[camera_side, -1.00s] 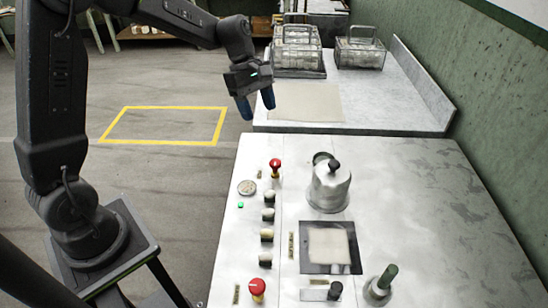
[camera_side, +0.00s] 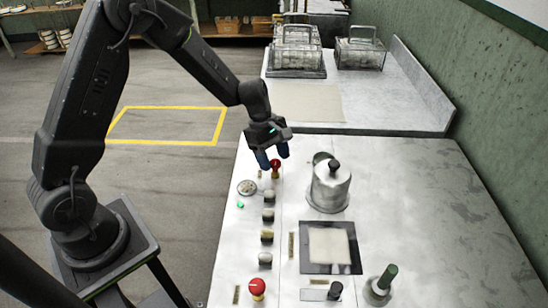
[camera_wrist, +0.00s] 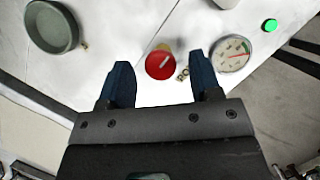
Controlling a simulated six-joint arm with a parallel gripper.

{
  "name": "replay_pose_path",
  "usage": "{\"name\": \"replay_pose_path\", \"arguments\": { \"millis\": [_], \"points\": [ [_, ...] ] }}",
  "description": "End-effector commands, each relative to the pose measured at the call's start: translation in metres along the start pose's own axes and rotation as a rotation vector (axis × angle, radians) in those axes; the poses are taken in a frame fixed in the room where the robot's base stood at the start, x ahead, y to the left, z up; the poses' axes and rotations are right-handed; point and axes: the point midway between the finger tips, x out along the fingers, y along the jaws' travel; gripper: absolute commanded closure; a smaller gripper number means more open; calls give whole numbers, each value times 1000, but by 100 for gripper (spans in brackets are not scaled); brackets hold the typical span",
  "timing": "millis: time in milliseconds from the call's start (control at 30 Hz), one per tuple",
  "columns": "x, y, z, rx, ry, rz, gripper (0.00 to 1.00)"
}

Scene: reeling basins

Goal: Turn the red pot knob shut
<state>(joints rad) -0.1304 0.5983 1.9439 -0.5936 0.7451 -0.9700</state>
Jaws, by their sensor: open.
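The red pot knob (camera_side: 275,164) stands at the far left part of the steel panel, next to the round gauge. In the wrist view the red knob (camera_wrist: 160,65) is a red disc with a pale bar mark across it, lying between and just ahead of my fingertips. My gripper (camera_side: 273,160) is open and empty, right at the knob in the side view, its fingers partly hiding it. In the wrist view both blue fingers of my gripper (camera_wrist: 160,75) show, one on each side of the knob. I cannot tell whether they touch it.
A gauge (camera_side: 247,187) and a green light (camera_side: 240,205) sit beside the knob. Several dark-and-pale knobs (camera_side: 267,236) and another red knob (camera_side: 258,287) line the panel's left side. A metal pot (camera_side: 329,188) stands to the right. Wire baskets (camera_side: 360,52) stand on the back counter.

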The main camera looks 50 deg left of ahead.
Motion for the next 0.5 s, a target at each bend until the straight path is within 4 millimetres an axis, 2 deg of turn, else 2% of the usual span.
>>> {"name": "replay_pose_path", "arguments": {
  "millis": [367,500],
  "points": [
    [5,0,0,1,0,0,43],
    [5,0,0,0,0,0,56]
  ]
}}
